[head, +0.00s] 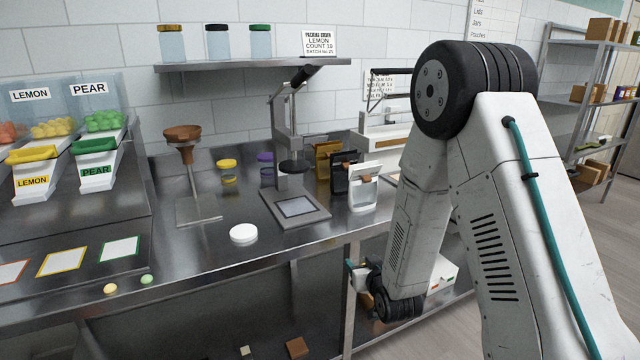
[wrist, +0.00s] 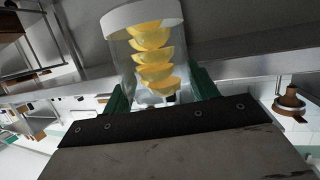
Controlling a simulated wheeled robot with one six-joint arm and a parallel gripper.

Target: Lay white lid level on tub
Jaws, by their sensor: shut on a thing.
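A round white lid (head: 243,234) lies flat on the steel counter, near its front edge. My gripper (wrist: 163,93) is shut on a clear tub (wrist: 124,62), with its green fingers on both sides. Several yellow gummy pieces (wrist: 152,58) show stacked inside the tub. A white band (wrist: 141,14) covers the tub's far end in the wrist view; I cannot tell if it is a cap or the base. In the head view my gripper (head: 354,272) is low by the counter's front right corner, partly hidden by my own wrist, well right of the lid.
Pouches (head: 362,190) stand near the right end. Two gummies (head: 110,288) lie at the front left. The counter around the lid is clear.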

